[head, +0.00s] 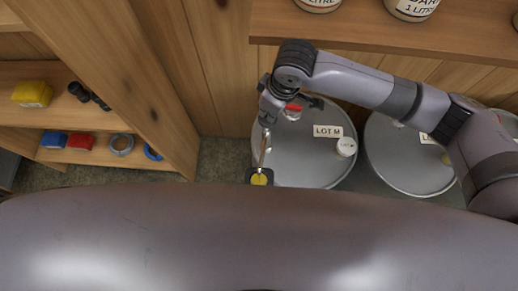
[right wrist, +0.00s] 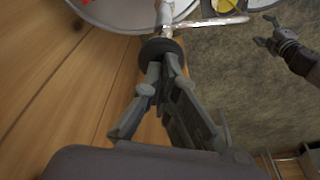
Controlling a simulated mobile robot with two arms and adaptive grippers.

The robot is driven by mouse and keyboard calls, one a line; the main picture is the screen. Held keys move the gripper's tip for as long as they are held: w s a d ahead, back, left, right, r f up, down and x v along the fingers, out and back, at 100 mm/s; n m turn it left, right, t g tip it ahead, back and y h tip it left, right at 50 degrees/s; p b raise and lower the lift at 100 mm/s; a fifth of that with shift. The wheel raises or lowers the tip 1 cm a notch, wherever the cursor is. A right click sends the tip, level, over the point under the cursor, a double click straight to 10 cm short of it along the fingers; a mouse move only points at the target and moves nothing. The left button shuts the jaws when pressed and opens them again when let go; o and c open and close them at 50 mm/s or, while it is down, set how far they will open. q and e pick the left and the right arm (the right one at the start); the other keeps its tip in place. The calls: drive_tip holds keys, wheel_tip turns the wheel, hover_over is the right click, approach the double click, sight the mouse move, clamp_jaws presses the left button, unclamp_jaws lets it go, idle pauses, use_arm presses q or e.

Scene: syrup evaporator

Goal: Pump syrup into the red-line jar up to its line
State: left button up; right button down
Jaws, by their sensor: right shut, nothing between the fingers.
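A pump with a black knob (right wrist: 160,48) on a pale rod and a shiny metal spout (right wrist: 212,22) stands at the grey LOT M drum (head: 312,168). The spout (head: 263,148) also shows in the head view, pointing towards a small yellow round thing (head: 260,179) on a dark square. This may be a jar seen from above; no red line is visible. My right gripper (right wrist: 163,66) is shut and empty, its fingertips at the knob; I cannot tell whether they touch it. My left gripper (right wrist: 268,32) shows open in the right wrist view, apart from the pump.
A second grey drum (head: 405,165) stands right of the first. A wooden shelf (head: 350,28) with jars (head: 412,8) is above. A shelf unit at left holds a yellow block (head: 32,94), red block (head: 81,140) and rings. My own body covers the bottom of the head view.

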drive_tip(key=shift+d+b+x, duration=0.15)
drive_tip(key=shift+b+x, duration=0.2)
drive_tip(key=shift+x, duration=0.55)
drive_tip(key=shift+d+b+x, duration=0.15)
drive_tip(key=shift+b+x, duration=0.2)
drive_tip(key=shift+x, duration=0.55)
drive_tip(key=shift+s+f, duration=0.1)
drive_tip(key=shift+s, duration=0.15)
drive_tip(key=p+v, duration=0.1)
drive_tip(key=p, duration=0.1)
drive_tip(key=p+v, duration=0.2)
drive_tip(key=a+p+v, duration=0.1)
drive_tip(key=p+v, duration=0.1)
drive_tip(key=shift+w+d, duration=0.1)
drive_tip(key=shift+w, duration=0.2)
